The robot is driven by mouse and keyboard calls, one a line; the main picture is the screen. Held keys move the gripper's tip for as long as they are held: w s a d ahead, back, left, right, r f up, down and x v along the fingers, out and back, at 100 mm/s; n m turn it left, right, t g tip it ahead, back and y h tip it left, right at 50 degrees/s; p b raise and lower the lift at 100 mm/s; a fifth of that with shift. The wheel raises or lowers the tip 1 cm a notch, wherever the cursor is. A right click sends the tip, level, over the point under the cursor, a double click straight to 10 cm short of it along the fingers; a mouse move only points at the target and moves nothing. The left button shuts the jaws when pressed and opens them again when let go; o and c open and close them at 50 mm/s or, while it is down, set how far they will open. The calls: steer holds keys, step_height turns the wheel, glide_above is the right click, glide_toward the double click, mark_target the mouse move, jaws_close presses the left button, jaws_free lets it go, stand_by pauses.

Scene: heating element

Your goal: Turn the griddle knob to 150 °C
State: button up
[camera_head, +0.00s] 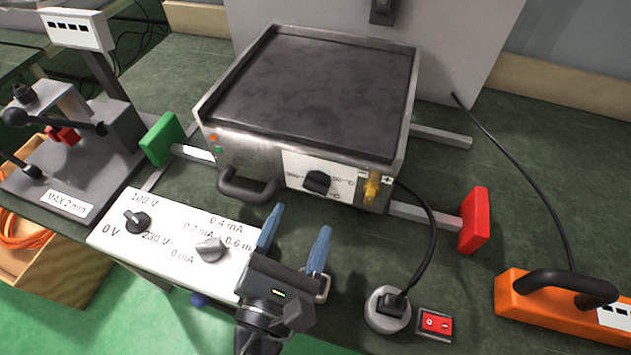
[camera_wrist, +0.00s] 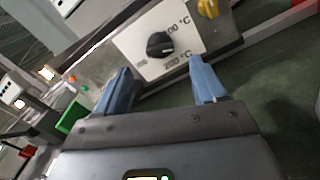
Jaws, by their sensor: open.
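The griddle (camera_head: 310,90) stands on the dark green table with its dark flat plate on top. Its black knob (camera_head: 317,182) sits on a white dial plate on the front face. In the wrist view the knob (camera_wrist: 160,45) shows ahead of the fingers, between their lines, with part of the °C markings around it. The exact setting is too small to read. My gripper (camera_head: 294,240) is open and empty, with two blue fingers. It is in front of and below the knob, apart from it. It also shows in the wrist view (camera_wrist: 161,80).
A yellow fitting (camera_head: 372,187) is right of the knob, and a black handle (camera_head: 247,187) is left of it. A white panel (camera_head: 170,245) with two knobs lies left of my gripper. A socket (camera_head: 388,308) and red switch (camera_head: 435,323) are at the right.

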mark_target(314, 192)
steer(key=x, duration=0.6)
steer(key=shift+w+d+p, duration=0.15)
steer(key=shift+w+p, duration=0.2)
steer(key=shift+p, duration=0.05)
steer(key=shift+c, duration=0.3)
steer(key=c, duration=1)
steer(key=shift+m+b, duration=0.4)
steer(key=shift+m, duration=0.4)
steer(key=o, duration=1.1)
steer(key=shift+c, duration=0.2)
steer(key=shift+s, duration=0.1)
